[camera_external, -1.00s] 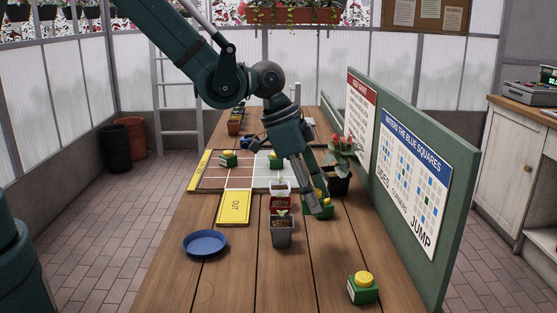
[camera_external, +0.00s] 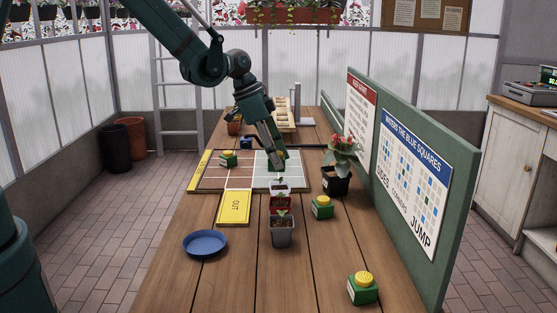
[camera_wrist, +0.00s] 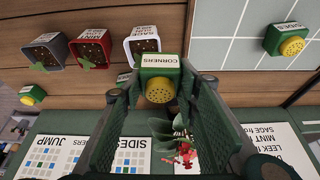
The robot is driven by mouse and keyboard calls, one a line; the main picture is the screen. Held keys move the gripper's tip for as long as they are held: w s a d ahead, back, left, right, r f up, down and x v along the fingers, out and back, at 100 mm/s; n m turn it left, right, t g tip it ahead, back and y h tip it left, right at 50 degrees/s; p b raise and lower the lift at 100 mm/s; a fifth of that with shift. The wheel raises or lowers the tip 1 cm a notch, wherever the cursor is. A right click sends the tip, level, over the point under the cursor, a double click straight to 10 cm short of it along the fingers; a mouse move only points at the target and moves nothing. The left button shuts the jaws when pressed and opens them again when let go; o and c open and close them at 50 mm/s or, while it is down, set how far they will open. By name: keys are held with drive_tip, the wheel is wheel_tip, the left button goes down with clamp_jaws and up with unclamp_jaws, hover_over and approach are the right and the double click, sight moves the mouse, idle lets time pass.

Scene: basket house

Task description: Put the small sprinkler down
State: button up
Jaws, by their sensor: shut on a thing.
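A small sprinkler (camera_wrist: 158,82), a green block with a yellow perforated head and a label reading CORNERS, sits between the two fingers of my gripper in the wrist view. My gripper (camera_external: 277,150) is shut on it. In the external view the fingers point down at the pale right half of the tiled board (camera_external: 212,180). Green shows at the fingertips there, but I cannot tell the held sprinkler from one on the board behind it. A similar sprinkler labelled SIDES (camera_wrist: 284,38) stands on the pale tiles in the wrist view.
Seedling pots (camera_external: 283,236), a flowering plant (camera_external: 340,162) and a green sign panel (camera_external: 440,160) are near. A blue dish (camera_external: 205,243) lies front left.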

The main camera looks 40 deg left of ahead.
drive_tip(key=w+a, duration=0.2)
drive_tip(key=a, duration=1.2)
drive_tip(key=shift+w+a+r+n, duration=0.15)
drive_tip(key=shift+w+r+n, duration=0.15)
drive_tip(key=shift+w, duration=0.1)
drive_tip(key=shift+f+b, duration=0.3)
drive_tip(key=shift+f, duration=2.85)
drive_tip(key=shift+f, duration=1.85)
drive_tip(key=shift+f+b, duration=0.15)
drive_tip(key=shift+b, duration=0.25)
drive_tip(key=o, duration=0.9)
drive_tip(key=shift+o, duration=0.2)
